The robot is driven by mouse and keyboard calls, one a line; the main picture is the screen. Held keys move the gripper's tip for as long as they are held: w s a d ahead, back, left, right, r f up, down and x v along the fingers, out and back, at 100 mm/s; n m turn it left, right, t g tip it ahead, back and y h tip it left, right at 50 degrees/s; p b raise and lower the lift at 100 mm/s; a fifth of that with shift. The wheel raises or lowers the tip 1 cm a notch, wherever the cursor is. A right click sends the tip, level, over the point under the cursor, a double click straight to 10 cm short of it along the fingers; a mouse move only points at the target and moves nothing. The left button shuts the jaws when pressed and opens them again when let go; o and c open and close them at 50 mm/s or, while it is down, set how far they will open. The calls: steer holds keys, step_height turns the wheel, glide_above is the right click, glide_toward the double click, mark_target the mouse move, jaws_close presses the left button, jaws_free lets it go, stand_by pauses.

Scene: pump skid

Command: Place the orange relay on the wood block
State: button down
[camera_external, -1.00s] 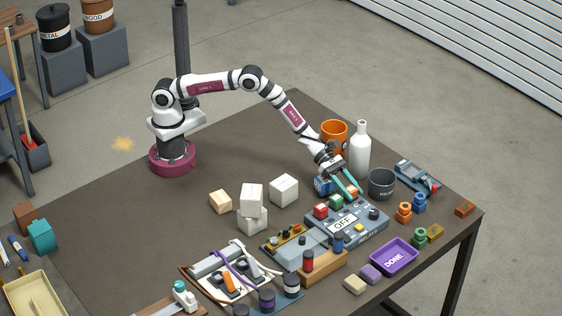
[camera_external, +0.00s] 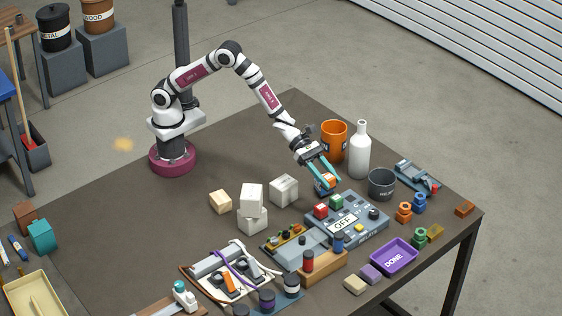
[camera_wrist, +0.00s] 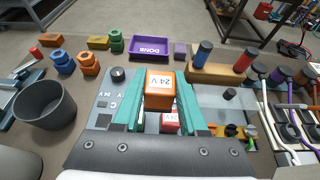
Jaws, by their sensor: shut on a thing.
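My gripper (camera_external: 327,184) is shut on the orange relay (camera_wrist: 159,90), which has a white "24 V" label in the wrist view. The relay shows small and partly covered between the teal fingers in the external view. It is held above the back left of the grey relay panel (camera_external: 372,225). The wood block (camera_external: 220,201), a small tan cube, sits on the table left of the white cubes, well to the left of my gripper. It is not seen in the wrist view.
White cubes, one pair stacked (camera_external: 252,198) and one single (camera_external: 284,190), stand between the wood block and my gripper. Red and green relays (camera_external: 321,211) sit on the panel. An orange mug (camera_external: 334,140), white bottle (camera_external: 359,152) and dark cup (camera_external: 381,184) stand behind and right.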

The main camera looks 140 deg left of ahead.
steer(key=shift+d+r, duration=0.45)
steer(key=shift+d, duration=0.25)
steer(key=shift+r, duration=0.15)
step_height(320, 180, up, 5)
steer(key=m+g+h, duration=0.9)
steer(key=m+h, duration=0.4)
steer(key=m, duration=0.1)
glide_above(220, 197)
steer(key=shift+n, duration=0.3)
step_height(220, 197, down, 14)
steer(key=shift+s+a+r, duration=0.1)
steer(key=shift+r, duration=0.1)
steer(key=shift+f+y, duration=0.3)
